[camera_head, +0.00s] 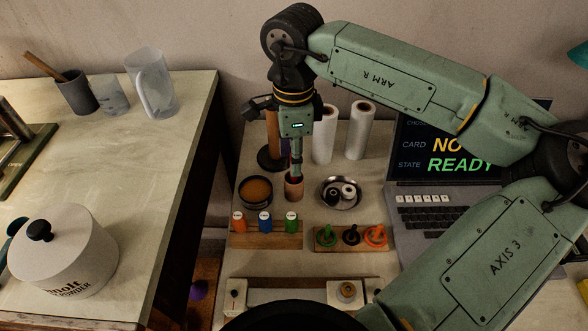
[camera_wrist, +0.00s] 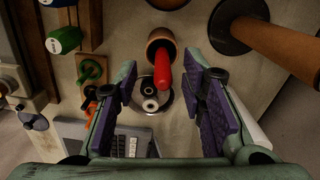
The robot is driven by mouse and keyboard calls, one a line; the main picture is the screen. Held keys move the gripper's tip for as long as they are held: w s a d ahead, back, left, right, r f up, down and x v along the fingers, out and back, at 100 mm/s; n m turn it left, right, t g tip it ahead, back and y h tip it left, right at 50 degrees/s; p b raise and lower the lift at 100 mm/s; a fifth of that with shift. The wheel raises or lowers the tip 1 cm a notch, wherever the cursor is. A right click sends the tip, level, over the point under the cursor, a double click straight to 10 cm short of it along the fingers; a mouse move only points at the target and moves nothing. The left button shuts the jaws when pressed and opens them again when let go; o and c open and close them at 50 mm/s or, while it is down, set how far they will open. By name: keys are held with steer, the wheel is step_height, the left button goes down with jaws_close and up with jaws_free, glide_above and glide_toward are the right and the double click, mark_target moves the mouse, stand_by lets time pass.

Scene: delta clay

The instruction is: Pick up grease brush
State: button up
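A red handle (camera_wrist: 162,72), which I take to be the grease brush, stands up out of a small terracotta cup (camera_wrist: 154,40). In the head view the cup (camera_head: 294,190) is on the bench, and my gripper (camera_head: 296,170) hangs straight above it, hiding most of the handle. In the wrist view my gripper (camera_wrist: 167,90) is open, with one purple-padded finger on each side and clear gaps to the red handle. The brush's lower end is hidden inside the cup.
A steel dish (camera_head: 341,192) with small rollers is right of the cup; a round brown tin (camera_head: 256,191) is left. White rolls (camera_head: 325,135) and a laptop (camera_head: 440,195) are behind and right.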

mark_target(294, 183)
steer(key=shift+w+f+p, duration=0.15)
steer(key=shift+f+p, duration=0.55)
steer(key=shift+f, duration=1.55)
jaws_close()
